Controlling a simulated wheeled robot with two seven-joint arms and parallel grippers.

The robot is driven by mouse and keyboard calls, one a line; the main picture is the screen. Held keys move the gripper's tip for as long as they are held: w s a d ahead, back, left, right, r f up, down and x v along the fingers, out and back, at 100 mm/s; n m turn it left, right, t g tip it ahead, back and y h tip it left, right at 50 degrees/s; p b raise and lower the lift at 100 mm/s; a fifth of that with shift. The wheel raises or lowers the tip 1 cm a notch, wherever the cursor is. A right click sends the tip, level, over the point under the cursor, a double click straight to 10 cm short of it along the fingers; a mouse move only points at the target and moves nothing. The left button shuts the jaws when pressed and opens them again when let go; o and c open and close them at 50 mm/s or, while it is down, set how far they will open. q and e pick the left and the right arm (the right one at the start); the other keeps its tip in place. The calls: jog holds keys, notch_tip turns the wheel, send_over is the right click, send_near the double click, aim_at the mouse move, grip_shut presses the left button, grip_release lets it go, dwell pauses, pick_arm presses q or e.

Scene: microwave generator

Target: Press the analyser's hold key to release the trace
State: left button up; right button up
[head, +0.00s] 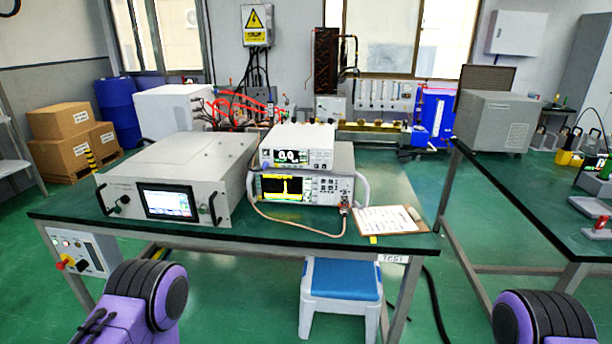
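The analyser (326,189) stands on the green-topped table, right of the middle. Its screen (284,188) shows a yellow trace with a peak on a dark background. Several small keys (328,186) sit to the right of the screen; they are too small for me to tell which is the hold key. A white meter (297,147) with a lit number display rests on top of the analyser. Purple and black parts of my arms show at the bottom left and bottom right, apart from the table. Neither of my grippers is in view.
A large grey generator unit (187,175) with a screen and handles stands left of the analyser. A cable loops in front of the analyser. A clipboard (391,220) lies to its right. A blue-topped stool (342,279) stands under the table (240,228). A second table is at right.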

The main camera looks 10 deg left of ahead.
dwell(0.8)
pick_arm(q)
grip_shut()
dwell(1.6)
